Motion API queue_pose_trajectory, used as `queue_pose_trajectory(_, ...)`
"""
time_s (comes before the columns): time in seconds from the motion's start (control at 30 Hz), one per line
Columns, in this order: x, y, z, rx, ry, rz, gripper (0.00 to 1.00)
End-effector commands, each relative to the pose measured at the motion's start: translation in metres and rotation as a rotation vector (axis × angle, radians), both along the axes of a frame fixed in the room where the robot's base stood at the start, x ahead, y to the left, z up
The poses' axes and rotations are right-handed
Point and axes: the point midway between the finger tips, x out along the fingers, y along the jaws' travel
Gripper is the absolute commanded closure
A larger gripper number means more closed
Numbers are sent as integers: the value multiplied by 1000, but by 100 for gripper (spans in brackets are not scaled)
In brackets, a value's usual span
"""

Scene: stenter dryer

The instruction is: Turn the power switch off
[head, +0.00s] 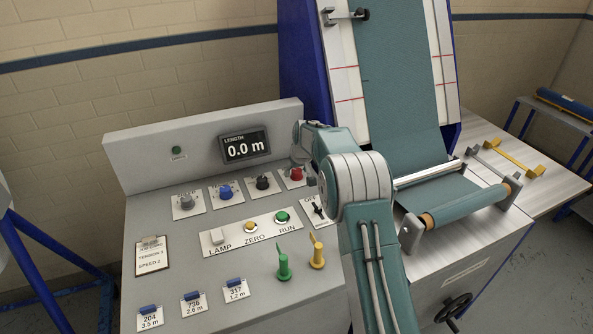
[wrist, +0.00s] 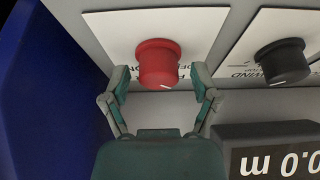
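A small black switch (head: 318,210) sits on a white plate at the right of the grey console, partly behind my arm. The plate's lettering looks like "OFF", but the rest is hidden. A red knob (head: 297,174) stands at the right end of the upper row of knobs. My gripper (wrist: 159,80) is open in the wrist view, its two fingers apart at the lower left and right of the red knob (wrist: 157,64). I cannot tell whether they touch it. In the head view my gripper is mostly hidden by my wrist beside the red knob.
Black (head: 263,182), blue (head: 226,191) and grey (head: 187,201) knobs continue the row. The display (head: 245,147) reads 0.0 m. Below are LAMP, ZERO and RUN (head: 282,216) controls. Green (head: 284,265) and yellow (head: 317,252) levers stand near the front. A fabric machine (head: 398,75) is at right.

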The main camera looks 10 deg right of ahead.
Motion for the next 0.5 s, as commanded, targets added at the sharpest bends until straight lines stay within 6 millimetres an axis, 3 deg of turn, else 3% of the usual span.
queue_pose_trajectory(0.33, 0, -1, 5, 1, -5, -1, 18)
queue_pose_trajectory(0.5, -8, -2, 26, -1, -8, -2, 18)
